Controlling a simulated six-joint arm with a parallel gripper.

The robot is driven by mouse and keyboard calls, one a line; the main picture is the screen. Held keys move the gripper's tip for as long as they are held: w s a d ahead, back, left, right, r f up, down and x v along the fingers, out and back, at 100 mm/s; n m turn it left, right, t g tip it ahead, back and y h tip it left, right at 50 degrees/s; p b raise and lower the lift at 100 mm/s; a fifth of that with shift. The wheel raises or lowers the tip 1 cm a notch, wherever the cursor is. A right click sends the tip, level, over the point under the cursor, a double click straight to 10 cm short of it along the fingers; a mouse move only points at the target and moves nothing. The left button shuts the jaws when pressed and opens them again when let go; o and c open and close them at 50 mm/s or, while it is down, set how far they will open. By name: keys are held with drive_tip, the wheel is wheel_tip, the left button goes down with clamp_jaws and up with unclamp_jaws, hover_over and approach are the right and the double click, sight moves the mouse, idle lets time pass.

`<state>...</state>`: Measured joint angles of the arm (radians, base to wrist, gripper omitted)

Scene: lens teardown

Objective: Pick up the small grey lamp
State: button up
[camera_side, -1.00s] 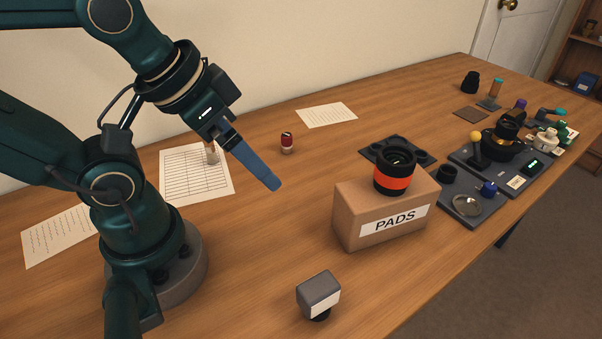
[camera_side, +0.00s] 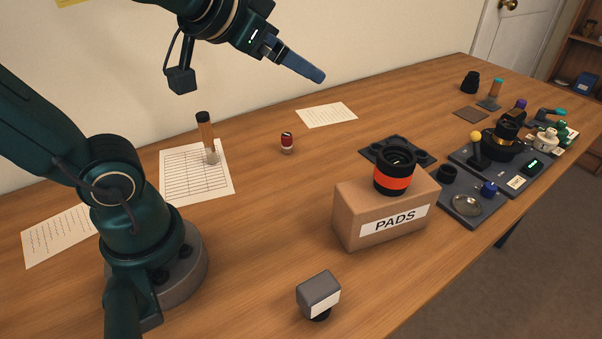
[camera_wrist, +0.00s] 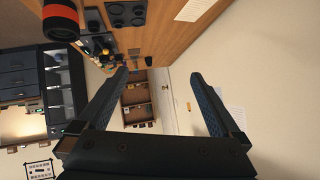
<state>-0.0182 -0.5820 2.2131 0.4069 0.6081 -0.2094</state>
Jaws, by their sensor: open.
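The small grey lamp (camera_side: 319,289) stands on the table near its front edge. It has a grey box-shaped head with a pale front panel and a dark round foot. My gripper (camera_side: 318,75) is high above the table, up and far from the lamp, pointing right. In the wrist view my gripper (camera_wrist: 160,82) has its two fingers spread wide with nothing between them. The lamp is not in the wrist view.
A cardboard PADS box (camera_side: 355,238) with an orange-banded lens (camera_side: 394,172) on top stands behind and right of the lamp. Table around the lamp is clear.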

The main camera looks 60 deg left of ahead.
drive_tip(key=w+d+r+m+t+h, duration=0.4)
drive_tip(key=w+d+r+m+t, duration=0.15)
drive_tip(key=w, duration=0.25)
drive_tip(key=m+g+h, duration=1.3)
drive_tip(key=g, duration=0.4)
hover_over(326, 302)
drive_tip(key=a, duration=0.4)
wheel_tip(326, 302, down, 11)
drive_tip(key=shift+t, duration=0.25)
drive_tip(key=f, duration=1.6)
drive_tip(key=shift+d, duration=0.2)
drive_tip(key=shift+x, duration=2.65)
drive_tip(key=shift+a+f, duration=0.1)
